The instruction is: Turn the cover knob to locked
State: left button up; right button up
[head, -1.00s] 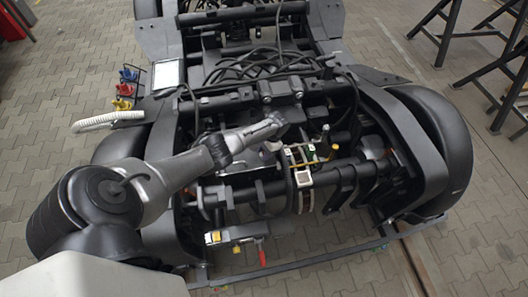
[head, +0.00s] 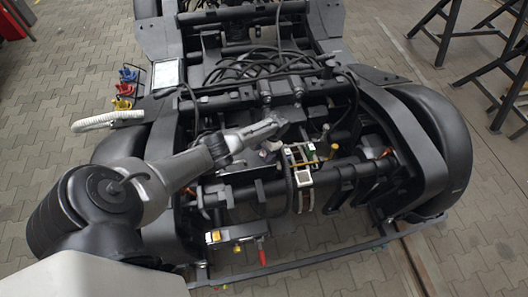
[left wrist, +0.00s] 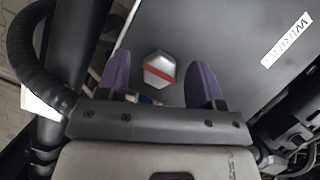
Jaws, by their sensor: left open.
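The cover knob (left wrist: 159,70) is a silver hexagon with a red stripe across it, on a dark grey cover (left wrist: 235,75) in the left wrist view. Whether the fingertips reach down to the knob's height I cannot tell. In the head view my left gripper (head: 280,122) is over the middle of the bogie (head: 420,150). My right gripper is not in view.
A white label (left wrist: 287,39) is on the cover. A thick black corrugated hose (left wrist: 25,50) runs close to my left gripper. In the head view, black cables (head: 245,68) lie behind the gripper, and a red-handled lever (head: 262,257) is at the bogie's front.

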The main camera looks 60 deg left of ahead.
pick_arm(q)
jog(key=p+v, duration=0.3)
jog(key=v, duration=1)
jog(key=shift+r, duration=0.35)
jog(key=shift+w, duration=0.1)
